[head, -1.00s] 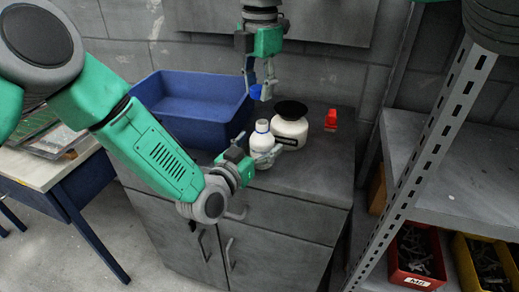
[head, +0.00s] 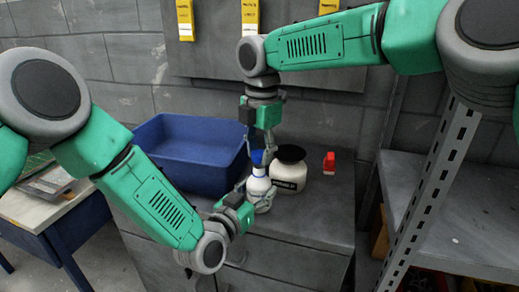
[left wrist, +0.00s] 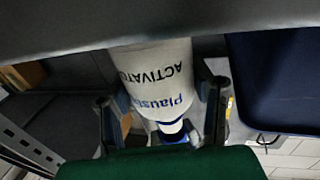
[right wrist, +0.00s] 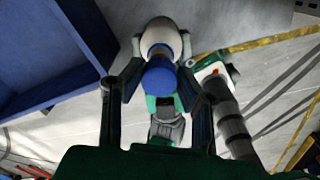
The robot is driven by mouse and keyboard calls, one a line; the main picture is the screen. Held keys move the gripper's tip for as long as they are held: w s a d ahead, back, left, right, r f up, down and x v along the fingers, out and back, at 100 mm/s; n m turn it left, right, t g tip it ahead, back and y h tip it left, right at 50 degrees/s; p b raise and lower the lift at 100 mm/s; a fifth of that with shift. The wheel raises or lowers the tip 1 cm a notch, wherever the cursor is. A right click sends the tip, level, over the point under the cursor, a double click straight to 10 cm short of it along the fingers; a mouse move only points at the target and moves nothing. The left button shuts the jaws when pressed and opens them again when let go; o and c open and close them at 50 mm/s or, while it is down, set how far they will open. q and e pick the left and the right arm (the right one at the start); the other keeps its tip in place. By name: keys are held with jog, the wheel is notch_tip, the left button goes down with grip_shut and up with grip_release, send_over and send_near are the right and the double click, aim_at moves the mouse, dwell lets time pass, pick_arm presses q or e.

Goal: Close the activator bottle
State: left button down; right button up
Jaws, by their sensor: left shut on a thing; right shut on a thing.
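The white activator bottle (head: 259,187) stands upright on the grey cabinet top. Its lettering shows upside down in the left wrist view (left wrist: 155,75). My left gripper (head: 249,201) is shut around the bottle's body, with one finger on each side in the left wrist view. My right gripper (head: 261,160) is above it, pointing down, shut on the blue cap (head: 257,157). The cap also shows between its fingers in the right wrist view (right wrist: 160,78). The cap is at the bottle's neck; I cannot tell whether it is seated.
A white jar with a black lid (head: 289,170) stands close to the right of the bottle. A red object (head: 329,163) is farther right. A blue bin (head: 190,170) is at the left. A metal shelf rack (head: 435,170) stands at the right.

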aim_at(259, 187)
jog(key=shift+d, duration=0.15)
jog(key=shift+d+f, duration=0.1)
jog(key=shift+d, duration=0.3)
jog(key=shift+a+f, duration=0.35)
jog(key=shift+f, duration=0.45)
jog(key=shift+d, duration=0.15)
jog(key=shift+f, duration=0.6)
